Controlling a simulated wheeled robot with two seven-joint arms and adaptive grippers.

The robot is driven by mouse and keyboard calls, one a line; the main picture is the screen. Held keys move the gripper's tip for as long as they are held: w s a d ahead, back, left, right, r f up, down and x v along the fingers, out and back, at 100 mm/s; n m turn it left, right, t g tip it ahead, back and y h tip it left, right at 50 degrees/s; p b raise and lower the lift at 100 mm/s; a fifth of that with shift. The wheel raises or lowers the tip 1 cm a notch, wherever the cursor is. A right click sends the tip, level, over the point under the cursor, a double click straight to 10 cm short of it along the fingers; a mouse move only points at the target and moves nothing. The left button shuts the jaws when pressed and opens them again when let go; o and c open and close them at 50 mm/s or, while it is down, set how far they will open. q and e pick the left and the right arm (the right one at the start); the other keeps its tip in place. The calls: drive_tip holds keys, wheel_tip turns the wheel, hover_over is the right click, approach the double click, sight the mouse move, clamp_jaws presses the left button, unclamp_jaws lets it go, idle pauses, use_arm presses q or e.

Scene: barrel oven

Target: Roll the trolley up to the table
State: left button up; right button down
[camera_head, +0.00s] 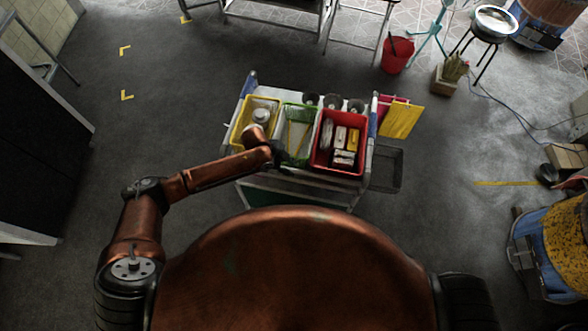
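The trolley (315,191) stands in front of me on the dark floor. Its top carries a yellow bin (240,122), a green bin (287,119) and a red bin (318,150). My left arm reaches in from the left, and my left gripper (278,152) is over the near side of the trolley, by the green bin. The gripper is dark and small; its fingers and any contact with the trolley cannot be made out. My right gripper is out of view. A metal-framed piece (275,20) at the top edge may be the table, but its top is cut off.
Yellow corner marks (127,96) lie on the floor at upper left, with clear floor around them. A dark cabinet (40,140) stands at the left. A red bucket (397,56), a potted cactus (446,81) and a blue-yellow barrel (553,250) are at the right.

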sight(295, 171)
use_arm(q)
drive_tip(key=shift+x, duration=1.95)
drive_tip(key=shift+c, duration=0.6)
clamp_jaws()
